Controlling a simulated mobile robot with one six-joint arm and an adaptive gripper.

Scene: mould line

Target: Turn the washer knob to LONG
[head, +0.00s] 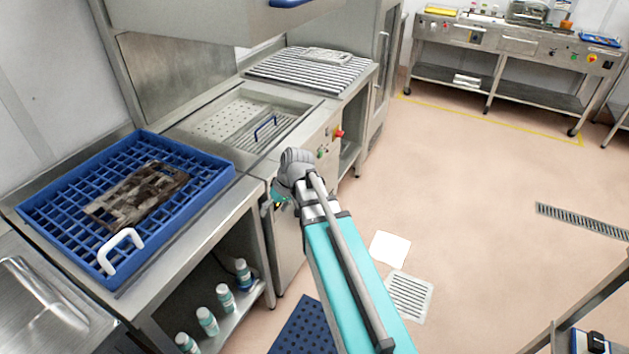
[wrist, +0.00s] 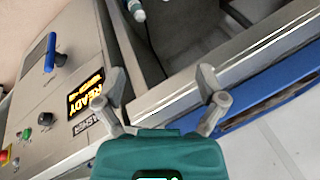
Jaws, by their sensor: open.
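The washer front panel (wrist: 52,92) is on the left of the wrist view, turned sideways. It carries a small black knob (wrist: 45,119), a lit yellow READY display (wrist: 86,92) and a WASHER label (wrist: 87,122). The knob's setting and any LONG mark are too small to read. My gripper (wrist: 162,95) is open and empty, its fingers apart from the knob, over the counter's metal edge. In the head view my gripper (head: 297,165) is in front of the washer (head: 288,235) and hides much of its panel.
A green button (wrist: 26,133) and a red button (wrist: 3,157) sit near the knob. A blue lever (wrist: 51,52) shows above. A blue rack (head: 205,185) holding a dark plate stands left on the counter. Bottles (head: 226,298) stand below.

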